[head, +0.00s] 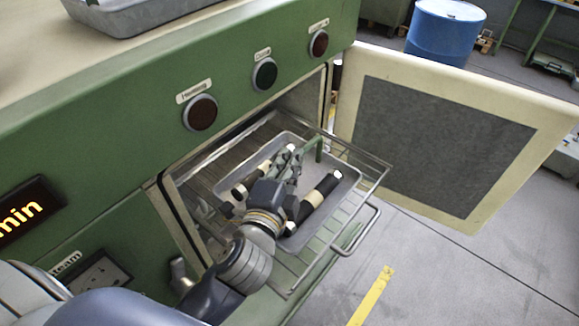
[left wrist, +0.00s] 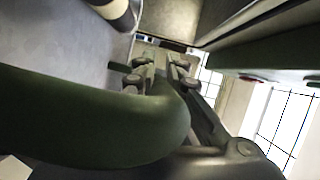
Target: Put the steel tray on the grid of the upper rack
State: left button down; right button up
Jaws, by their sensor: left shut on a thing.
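A grey steel tray (head: 345,176) lies within the outline of a pulled-out wire rack (head: 370,172), which extends from the open chamber of a green machine. Dark rollers with pale ends (head: 318,193) lie in the tray. My left gripper (head: 288,168) is over the tray and shut on a green bar (head: 319,149) that rises from it. The same curved green bar (left wrist: 95,120) fills much of the left wrist view, close to the fingers (left wrist: 158,72). The wrist hides part of the tray. I cannot tell whether the tray touches the grid. My right gripper is not in view.
The cream door (head: 345,100) stands open on the right of the chamber. Another steel tray (head: 130,22) sits on top of the machine. A wire handle (head: 365,232) sticks out at the rack's front. A blue drum (head: 445,32) stands behind; the floor at right is clear.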

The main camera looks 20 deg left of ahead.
pick_arm(q)
jog(key=shift+f, duration=0.7)
jog(key=c, duration=1.8)
grip_release()
jog(key=shift+f, duration=0.1)
jog(key=shift+c, duration=0.2)
jog(key=shift+o, duration=0.7)
jog(key=shift+s, duration=0.1)
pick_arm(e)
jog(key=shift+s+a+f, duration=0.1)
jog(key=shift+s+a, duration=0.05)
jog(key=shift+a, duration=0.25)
